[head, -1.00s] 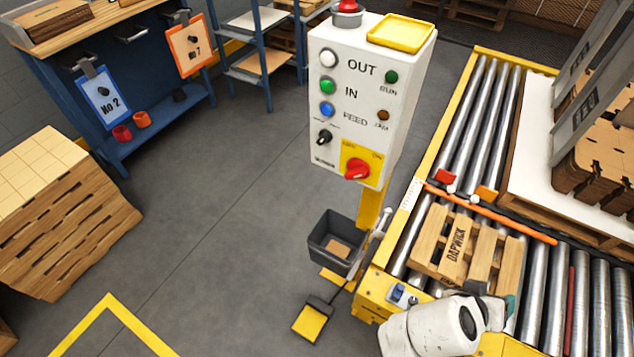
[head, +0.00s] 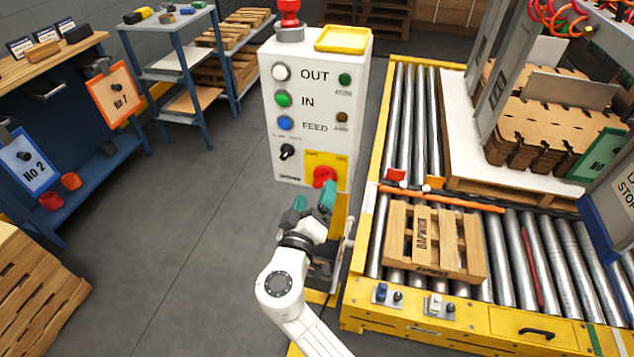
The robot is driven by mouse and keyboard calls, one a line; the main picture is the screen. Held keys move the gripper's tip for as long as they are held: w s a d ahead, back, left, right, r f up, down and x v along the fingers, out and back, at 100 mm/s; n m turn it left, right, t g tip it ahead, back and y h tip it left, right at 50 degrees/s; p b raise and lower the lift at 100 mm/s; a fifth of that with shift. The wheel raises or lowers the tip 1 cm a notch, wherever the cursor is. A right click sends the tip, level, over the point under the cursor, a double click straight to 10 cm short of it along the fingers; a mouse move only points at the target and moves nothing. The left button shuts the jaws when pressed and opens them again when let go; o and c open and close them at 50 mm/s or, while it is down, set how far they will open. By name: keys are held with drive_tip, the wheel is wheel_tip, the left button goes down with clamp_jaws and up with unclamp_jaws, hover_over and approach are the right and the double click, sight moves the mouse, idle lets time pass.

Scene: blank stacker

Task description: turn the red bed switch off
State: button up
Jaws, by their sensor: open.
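The red bed switch (head: 325,177) is a red rotary knob on a yellow plate (head: 340,168) at the lower right of the white control box (head: 318,110). Its exact turn angle is hard to read. My gripper (head: 315,200) has two teal fingertips spread apart. It is open and empty, just below the switch in the picture. The right fingertip overlaps the bottom of the yellow plate, near the knob. I cannot tell whether it touches. The lower part of the box's post is partly hidden behind my arm.
The box also carries white, green and blue buttons, a black selector (head: 287,152) and a red beacon (head: 290,14). The roller conveyor (head: 402,110) with a wooden pallet (head: 435,235) stands to the right. A blue bench (head: 95,150) is at left. Grey floor between is clear.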

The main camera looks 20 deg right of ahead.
sight(320, 183)
drive_tip(key=shift+x, duration=2.15)
drive_tip(key=shift+d, duration=0.1)
drive_tip(key=c, duration=1.1)
